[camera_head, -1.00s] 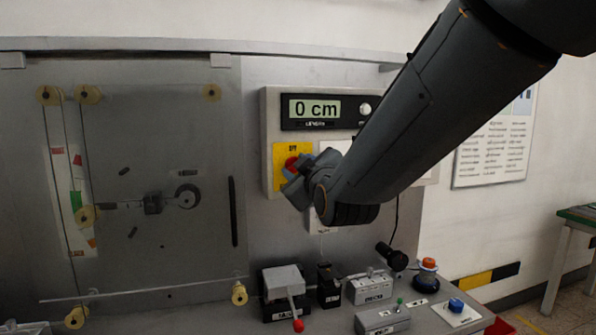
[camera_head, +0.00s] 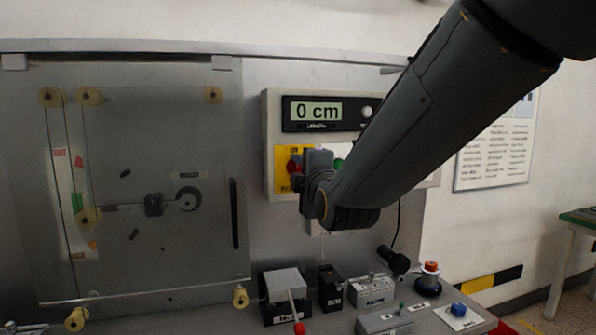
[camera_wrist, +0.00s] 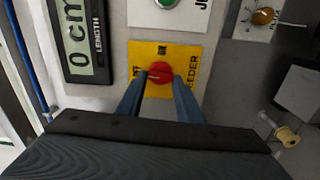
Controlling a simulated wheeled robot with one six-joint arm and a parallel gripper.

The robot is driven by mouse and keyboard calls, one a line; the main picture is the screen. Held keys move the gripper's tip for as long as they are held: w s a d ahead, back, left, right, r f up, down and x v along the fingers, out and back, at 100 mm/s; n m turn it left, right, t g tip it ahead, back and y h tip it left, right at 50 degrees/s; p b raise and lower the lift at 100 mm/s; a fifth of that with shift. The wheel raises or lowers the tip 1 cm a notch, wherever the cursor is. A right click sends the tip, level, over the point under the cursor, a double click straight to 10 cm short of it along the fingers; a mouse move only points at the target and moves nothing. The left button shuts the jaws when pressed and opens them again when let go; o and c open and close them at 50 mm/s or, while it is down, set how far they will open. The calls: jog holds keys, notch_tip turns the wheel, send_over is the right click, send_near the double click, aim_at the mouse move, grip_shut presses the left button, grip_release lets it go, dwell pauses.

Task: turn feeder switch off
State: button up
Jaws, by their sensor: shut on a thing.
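The feeder switch is a red rotary knob (camera_wrist: 160,73) on a yellow plate (camera_wrist: 178,52) lettered "FEEDER" in the wrist view. In the head view the red knob (camera_head: 294,165) shows at the left edge of my gripper, with the yellow plate (camera_head: 281,158) behind it. My gripper (camera_wrist: 160,84) has its two blue-grey fingers on either side of the knob, shut on it. The fingertips cover the knob's sides, and part of the plate's lettering is hidden.
Above the plate is a display reading "0 cm" (camera_head: 316,112). A green button (camera_wrist: 167,3) is near the knob. Below, a bench holds a red-tipped lever (camera_head: 299,327), an orange-topped knob (camera_head: 430,268) and a blue button (camera_head: 458,309). A belt panel (camera_head: 150,130) stands at left.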

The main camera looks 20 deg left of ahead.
jog(key=shift+n, duration=0.6)
jog(key=o, duration=1.1)
jog(key=shift+b+v, duration=0.95)
jog(key=shift+v, duration=2.95)
